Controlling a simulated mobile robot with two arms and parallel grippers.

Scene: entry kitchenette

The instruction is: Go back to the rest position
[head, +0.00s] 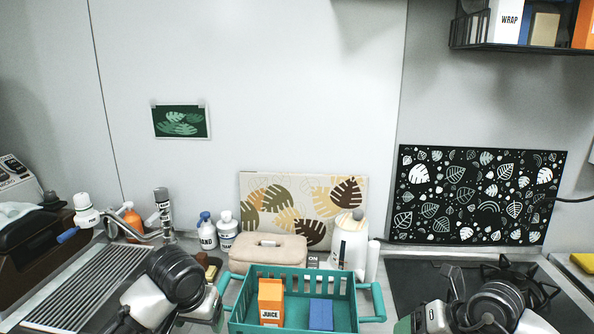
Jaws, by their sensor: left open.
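My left arm comes in at the lower left, and my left gripper (208,285) is beside the left end of the teal basket (292,271). It is open, partly hidden behind my own black wrist joint, and I see nothing held in it. My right gripper (453,284) is at the lower right, over the front of the black cooktop (415,275). It is small and partly hidden by my arm, so its jaws cannot be made out.
The basket holds an orange juice carton (270,300) and a blue box (320,314). A faucet (135,231) is at left. A wall shelf (520,45) hangs upper right.

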